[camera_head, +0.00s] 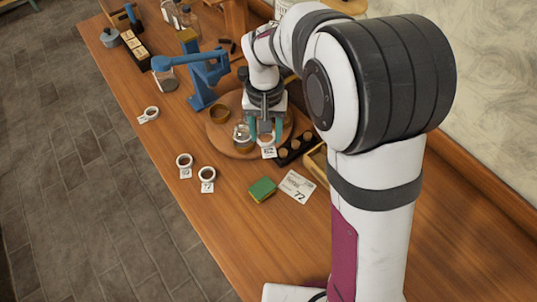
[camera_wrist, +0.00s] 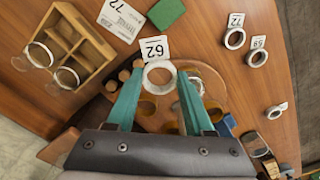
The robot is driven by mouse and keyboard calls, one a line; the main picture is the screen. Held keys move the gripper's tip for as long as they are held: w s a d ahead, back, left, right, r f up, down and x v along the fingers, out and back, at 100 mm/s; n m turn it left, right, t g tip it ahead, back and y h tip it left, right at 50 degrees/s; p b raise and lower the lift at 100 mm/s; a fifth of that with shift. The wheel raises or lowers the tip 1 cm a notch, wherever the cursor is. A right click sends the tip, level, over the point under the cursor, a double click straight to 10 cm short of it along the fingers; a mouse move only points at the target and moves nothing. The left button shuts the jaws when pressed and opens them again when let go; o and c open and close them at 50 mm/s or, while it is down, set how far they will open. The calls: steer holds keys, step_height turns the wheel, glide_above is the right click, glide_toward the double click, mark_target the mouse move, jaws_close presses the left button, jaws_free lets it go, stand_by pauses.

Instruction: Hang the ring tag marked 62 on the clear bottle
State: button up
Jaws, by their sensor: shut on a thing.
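The white ring tag marked 62 (camera_wrist: 159,77) is between the tips of my gripper (camera_wrist: 159,76), which is shut on the ring. Its square label (camera_wrist: 154,49) hangs out away from the fingers. In the head view, my gripper (camera_head: 264,131) is low over the round wooden board (camera_head: 224,142), with the 62 label (camera_head: 269,153) at its front. A clear glass bottle (camera_head: 242,132) stands on the board just left of my gripper. An amber vessel (camera_head: 219,114) stands farther left on the board. In the wrist view, the fingers and ring partly hide the vessels.
Other ring tags lie on the table: one marked 72 (camera_head: 207,174), one beside it (camera_head: 184,161), and one farther left (camera_head: 149,114). A green block (camera_head: 262,189), a card marked 72 (camera_head: 297,186), a dark rack (camera_head: 295,149) and a blue stand (camera_head: 207,81) are near the board.

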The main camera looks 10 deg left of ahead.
step_height(320, 180, up, 6)
steer(key=f, duration=0.1)
glide_above(241, 130)
steer(key=shift+n, duration=0.3)
steer(key=shift+w+f, duration=0.15)
steer(key=shift+f, duration=1.25)
steer(key=shift+w+f, duration=0.15)
steer(key=shift+f, duration=1.3)
steer(key=shift+w+f, duration=0.15)
steer(key=shift+f, duration=1.25)
steer(key=o, duration=1.6)
steer(key=shift+c, duration=0.2)
step_height(241, 130, up, 9)
steer(key=shift+r, duration=0.1)
